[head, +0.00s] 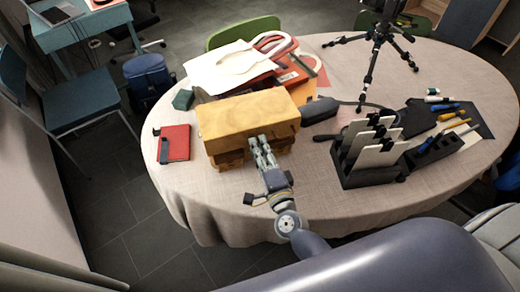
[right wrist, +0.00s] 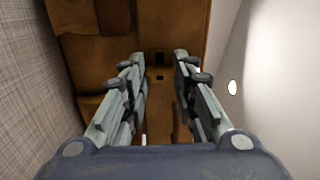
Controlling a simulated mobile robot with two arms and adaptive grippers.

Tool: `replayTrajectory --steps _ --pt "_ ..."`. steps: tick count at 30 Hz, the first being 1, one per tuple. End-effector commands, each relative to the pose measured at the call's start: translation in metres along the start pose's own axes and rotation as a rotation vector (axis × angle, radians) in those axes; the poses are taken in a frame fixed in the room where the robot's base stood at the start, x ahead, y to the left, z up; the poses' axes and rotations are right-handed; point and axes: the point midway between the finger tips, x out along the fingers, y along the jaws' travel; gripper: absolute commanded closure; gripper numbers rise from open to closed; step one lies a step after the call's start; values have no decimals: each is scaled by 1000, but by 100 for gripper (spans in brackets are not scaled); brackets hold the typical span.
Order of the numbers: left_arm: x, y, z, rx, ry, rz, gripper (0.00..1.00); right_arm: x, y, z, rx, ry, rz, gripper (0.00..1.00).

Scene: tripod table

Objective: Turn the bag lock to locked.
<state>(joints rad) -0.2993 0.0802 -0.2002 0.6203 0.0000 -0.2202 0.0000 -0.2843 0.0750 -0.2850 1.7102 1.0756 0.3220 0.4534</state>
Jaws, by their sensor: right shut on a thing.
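The bag (head: 245,115) is a tan leather case standing on the table (head: 215,205), with its front towards me. My right gripper (head: 258,143) reaches up to the middle of the bag's front. In the right wrist view the brown bag front (right wrist: 100,40) fills the background. A small dark lock (right wrist: 159,60) shows between the fingertips of my right gripper (right wrist: 156,62). The fingers are closed on the lock with a gap between them. Which way the lock is turned cannot be told. My left gripper is not in view.
A red box (head: 174,143) lies left of the bag. Papers and red folders (head: 245,65) are piled behind it. A black rack with white plates (head: 372,150) stands to the right, and a tripod (head: 374,60) behind. The table's front edge strip is clear.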

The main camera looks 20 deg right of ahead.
Motion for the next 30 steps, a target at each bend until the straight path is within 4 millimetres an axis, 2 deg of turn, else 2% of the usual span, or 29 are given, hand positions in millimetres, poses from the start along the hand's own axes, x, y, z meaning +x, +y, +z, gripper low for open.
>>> replayTrajectory --steps 9,21,22,24,30 --pt "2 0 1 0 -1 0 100 0 0 0 68 0 0 98" --pt "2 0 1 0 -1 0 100 0 0 0 72 0 0 98" --pt "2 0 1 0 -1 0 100 0 0 0 71 0 0 67" --pt "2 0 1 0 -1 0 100 0 0 0 71 0 0 53" --pt "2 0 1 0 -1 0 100 0 0 0 70 0 0 53"
